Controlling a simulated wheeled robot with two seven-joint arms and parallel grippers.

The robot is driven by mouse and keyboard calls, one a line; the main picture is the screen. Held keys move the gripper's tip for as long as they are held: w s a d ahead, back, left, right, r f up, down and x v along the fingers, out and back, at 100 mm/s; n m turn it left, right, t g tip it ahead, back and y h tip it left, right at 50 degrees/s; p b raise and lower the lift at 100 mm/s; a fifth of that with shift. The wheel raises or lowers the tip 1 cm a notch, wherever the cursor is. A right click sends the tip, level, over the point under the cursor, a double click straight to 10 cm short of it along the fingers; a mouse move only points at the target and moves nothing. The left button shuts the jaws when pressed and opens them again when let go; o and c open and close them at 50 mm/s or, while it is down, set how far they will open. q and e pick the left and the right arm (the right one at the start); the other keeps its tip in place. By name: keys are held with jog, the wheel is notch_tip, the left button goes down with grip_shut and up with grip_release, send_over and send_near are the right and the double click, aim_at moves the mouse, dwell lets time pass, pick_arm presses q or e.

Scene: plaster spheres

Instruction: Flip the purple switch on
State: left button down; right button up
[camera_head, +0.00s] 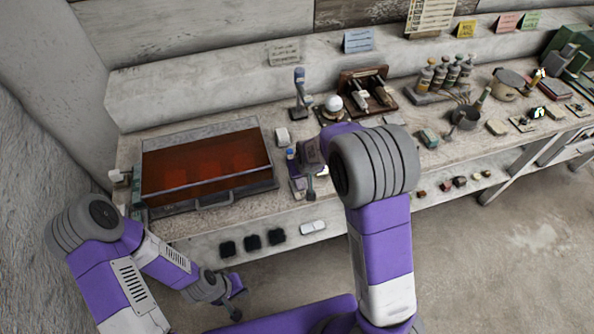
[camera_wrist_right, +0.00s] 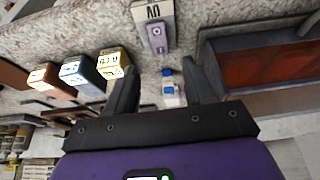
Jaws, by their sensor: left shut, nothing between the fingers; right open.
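The purple switch (camera_wrist_right: 157,36) shows in the right wrist view as a small purple plate with a light button or toggle, beside a white label. It lies beyond my right fingertips, apart from them. I cannot tell its setting. In the head view my right arm and gripper crowd that spot, so I cannot make the switch out clearly. My right gripper (camera_wrist_right: 160,76) is open, its two dark fingers apart over the bench. A small blue-and-white object (camera_wrist_right: 169,88) shows between the fingers, not gripped. My left gripper (camera_head: 237,303) is shut and empty, low in front of the bench.
A tray of red liquid (camera_head: 212,203) sits at the bench's left; its side also shows in the wrist view (camera_wrist_right: 265,66). Labelled blocks (camera_wrist_right: 78,72) stand left in the wrist view. A wooden rack (camera_head: 345,79), bottles (camera_head: 440,75) and a pot (camera_head: 466,118) stand further back and right.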

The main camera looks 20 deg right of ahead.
aim_at(299, 180)
jog(key=x, duration=0.3)
jog(key=b+x, duration=0.1)
jog(key=x, duration=0.2)
jog(key=shift+f, duration=0.5)
jog(key=shift+c, duration=0.3)
